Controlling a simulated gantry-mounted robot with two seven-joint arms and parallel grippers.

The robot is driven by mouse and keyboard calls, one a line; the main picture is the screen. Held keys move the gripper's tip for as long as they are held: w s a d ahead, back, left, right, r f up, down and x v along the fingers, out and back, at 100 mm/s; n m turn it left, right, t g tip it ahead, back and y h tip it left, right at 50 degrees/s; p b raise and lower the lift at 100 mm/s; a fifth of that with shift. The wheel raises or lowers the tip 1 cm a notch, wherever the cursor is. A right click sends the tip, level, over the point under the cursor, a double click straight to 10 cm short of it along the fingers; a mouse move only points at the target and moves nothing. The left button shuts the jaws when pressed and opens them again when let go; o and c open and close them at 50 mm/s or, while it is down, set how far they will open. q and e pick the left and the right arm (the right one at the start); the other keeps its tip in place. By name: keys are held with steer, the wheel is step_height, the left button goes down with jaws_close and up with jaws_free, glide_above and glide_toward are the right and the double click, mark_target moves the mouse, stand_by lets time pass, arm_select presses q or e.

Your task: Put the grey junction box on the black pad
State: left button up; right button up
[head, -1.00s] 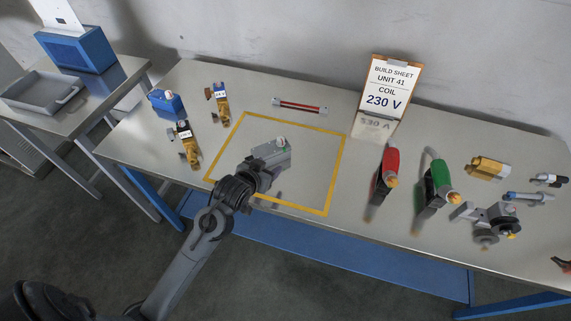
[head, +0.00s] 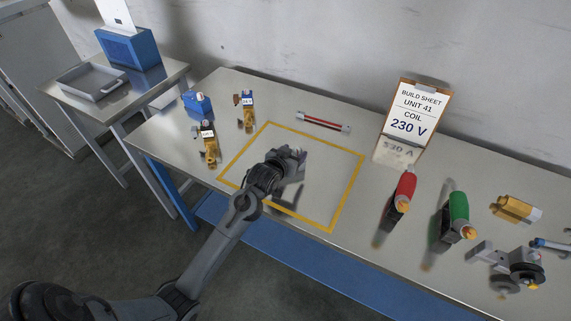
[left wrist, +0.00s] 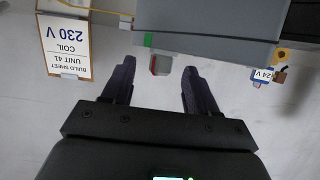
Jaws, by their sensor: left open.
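The grey junction box (left wrist: 215,45) looks large at the top of the left wrist view, beyond my fingertips. In the head view the gripper and wrist largely hide the box. I cannot make out a black pad. My right gripper is out of view.
A build sheet (head: 409,112) reading 230 V stands at the back. A red-handled tool (head: 404,188) and a green-handled one (head: 458,210) stand right of the yellow outline (head: 345,205). Coil parts (head: 209,148) and a blue box (head: 197,103) are left. A grey tray (head: 92,84) is on the side table.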

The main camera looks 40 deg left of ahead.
mark_target(298, 148)
arm_select(q)
steer(key=shift+b+x, duration=0.6)
steer(key=shift+x, duration=1.85)
steer(key=shift+a+r, duration=0.1)
steer(key=shift+r, duration=0.05)
steer(key=shift+c, duration=0.3)
jaws_close()
